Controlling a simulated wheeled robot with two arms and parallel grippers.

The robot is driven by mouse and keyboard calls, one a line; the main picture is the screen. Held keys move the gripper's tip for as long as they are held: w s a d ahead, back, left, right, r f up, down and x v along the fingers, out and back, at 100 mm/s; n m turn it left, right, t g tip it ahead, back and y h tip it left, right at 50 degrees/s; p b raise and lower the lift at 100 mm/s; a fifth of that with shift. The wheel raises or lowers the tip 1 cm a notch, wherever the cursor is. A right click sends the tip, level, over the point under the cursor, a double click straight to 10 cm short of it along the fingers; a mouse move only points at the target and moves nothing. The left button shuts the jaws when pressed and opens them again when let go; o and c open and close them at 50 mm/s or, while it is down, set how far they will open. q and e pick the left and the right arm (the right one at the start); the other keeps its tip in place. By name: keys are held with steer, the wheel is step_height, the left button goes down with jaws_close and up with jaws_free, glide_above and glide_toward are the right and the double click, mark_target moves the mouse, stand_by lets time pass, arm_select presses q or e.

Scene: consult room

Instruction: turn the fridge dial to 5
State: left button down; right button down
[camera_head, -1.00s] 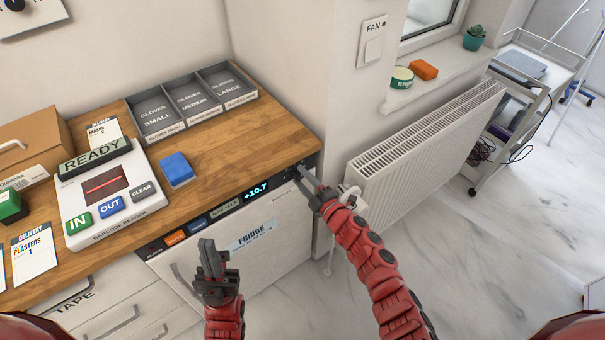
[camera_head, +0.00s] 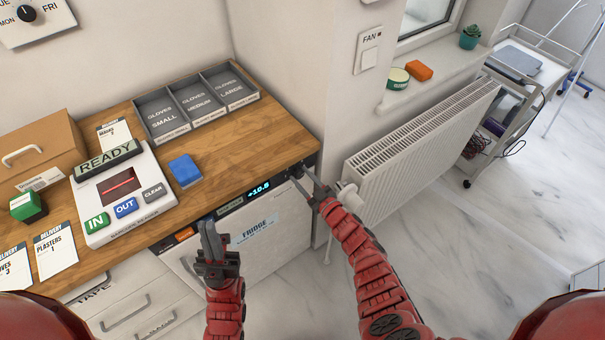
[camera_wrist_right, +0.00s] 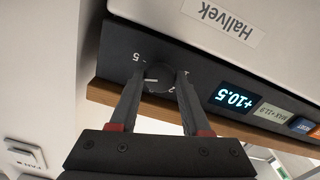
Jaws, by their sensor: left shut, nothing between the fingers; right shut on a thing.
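The fridge (camera_head: 266,248) is a white front under the wooden counter, with a dark control strip along its top. Its display (camera_head: 259,189) reads about +10.6 in the head view and +10.5 in the right wrist view (camera_wrist_right: 234,99). My left gripper (camera_head: 213,240) is shut and empty before the fridge front.
A radiator (camera_head: 420,140) stands right of the fridge, close to my right arm. On the counter are a barcode reader (camera_head: 130,210), a blue block (camera_head: 185,170), glove trays (camera_head: 199,101) and a cardboard box (camera_head: 45,150).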

steer(key=m+p, duration=0.1)
steer(key=m, duration=0.1)
steer(key=shift+m, duration=0.3)
steer(key=shift+f+m, duration=0.1)
steer(key=shift+m, duration=1.2)
steer(key=shift+c, duration=1.8)
jaws_free()
steer(key=shift+s+p, duration=0.1)
steer(key=shift+p, duration=0.2)
